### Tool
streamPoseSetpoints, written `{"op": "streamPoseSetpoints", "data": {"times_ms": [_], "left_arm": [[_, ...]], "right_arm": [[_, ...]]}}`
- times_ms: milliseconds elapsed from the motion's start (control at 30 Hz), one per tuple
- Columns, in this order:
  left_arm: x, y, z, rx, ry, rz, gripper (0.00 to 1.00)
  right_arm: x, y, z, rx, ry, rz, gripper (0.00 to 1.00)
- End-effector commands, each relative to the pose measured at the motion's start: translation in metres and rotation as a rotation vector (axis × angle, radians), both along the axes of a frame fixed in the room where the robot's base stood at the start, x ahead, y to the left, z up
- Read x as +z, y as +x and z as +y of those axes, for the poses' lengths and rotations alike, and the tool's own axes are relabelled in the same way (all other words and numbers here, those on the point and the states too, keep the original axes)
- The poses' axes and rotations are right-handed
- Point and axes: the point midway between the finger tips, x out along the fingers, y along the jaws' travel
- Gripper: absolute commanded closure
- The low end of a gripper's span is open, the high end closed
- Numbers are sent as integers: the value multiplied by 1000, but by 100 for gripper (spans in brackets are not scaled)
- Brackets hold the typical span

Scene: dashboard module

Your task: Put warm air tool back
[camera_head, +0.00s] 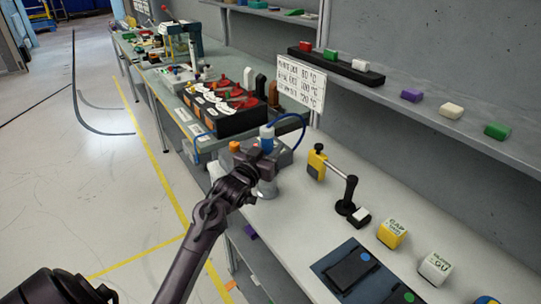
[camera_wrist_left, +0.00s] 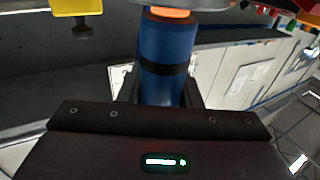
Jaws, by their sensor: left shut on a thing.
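The warm air tool (camera_head: 266,133) has a blue body with a pale top and a blue cable looping to the right. My left gripper (camera_head: 263,155) is shut on it and holds it roughly upright at the bench's left edge. In the left wrist view the tool (camera_wrist_left: 163,52) is a blue cylinder with a black band and an orange ring, standing between the fingers (camera_wrist_left: 165,100). A silvery round part (camera_head: 267,188) shows just below the gripper; I cannot tell if it is the tool's lower end or a stand. My right gripper is not in view.
A grey unit with an orange knob (camera_head: 235,147) stands behind the gripper. A black rack with red parts (camera_head: 228,112) is farther back. A yellow-and-black fixture (camera_head: 317,162), a black post (camera_head: 348,195), yellow (camera_head: 392,233) and white (camera_head: 435,267) blocks stand to the right.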

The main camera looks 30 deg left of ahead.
Motion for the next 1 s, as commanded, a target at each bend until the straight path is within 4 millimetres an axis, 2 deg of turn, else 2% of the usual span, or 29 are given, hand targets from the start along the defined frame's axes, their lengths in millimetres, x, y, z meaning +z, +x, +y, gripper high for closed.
{"op": "streamPoseSetpoints", "data": {"times_ms": [100,200,567,600,700,767,1000], "left_arm": [[-19,0,0,-1,-2,2,100],[-27,0,0,-1,0,0,100],[-31,0,0,-1,1,-1,100],[-31,0,0,-1,0,2,65],[-31,0,0,-1,0,2,52],[-31,0,0,-1,0,2,47],[-30,0,0,-1,0,1,47]], "right_arm": [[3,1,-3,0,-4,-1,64],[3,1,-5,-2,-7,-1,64],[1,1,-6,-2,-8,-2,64],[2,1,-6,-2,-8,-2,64],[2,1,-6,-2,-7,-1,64],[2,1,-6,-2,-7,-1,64],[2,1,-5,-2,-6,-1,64]]}}
